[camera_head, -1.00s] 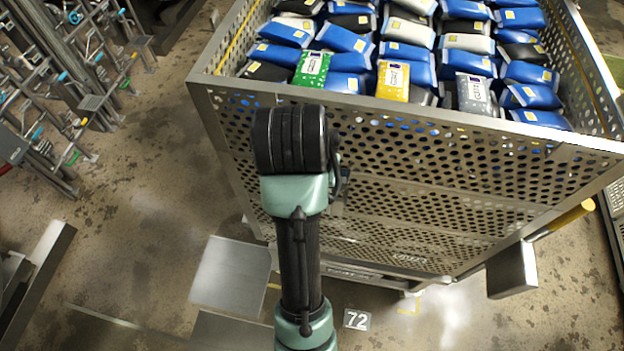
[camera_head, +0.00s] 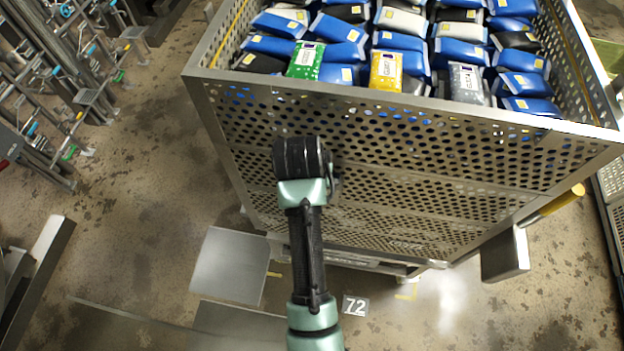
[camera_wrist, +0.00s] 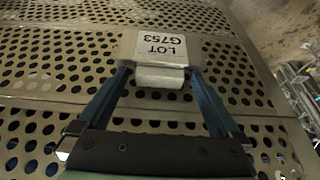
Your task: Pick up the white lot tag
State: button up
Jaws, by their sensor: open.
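The white lot tag (camera_wrist: 160,48) shows in the wrist view, marked "LOT G753" upside down, against the perforated metal wall of the basket. A pale block-like tab sticks out at its lower edge. My gripper (camera_wrist: 158,76) is open, with one blue finger on each side of that tab. The fingertips are close to its sides; I cannot tell whether they touch it. In the head view the tag and the fingers are hidden behind my arm.
The large perforated basket (camera_head: 420,115) holds several rows of blue, black, white, green, yellow and grey pouches. A grey block (camera_head: 505,255) and a yellow handle (camera_head: 562,200) stand at its lower right. Metal racks with fittings (camera_head: 70,70) stand at the left.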

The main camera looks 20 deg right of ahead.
jog(key=c, duration=1.3)
jog(key=shift+o, duration=0.2)
jog(key=shift+r, duration=0.15)
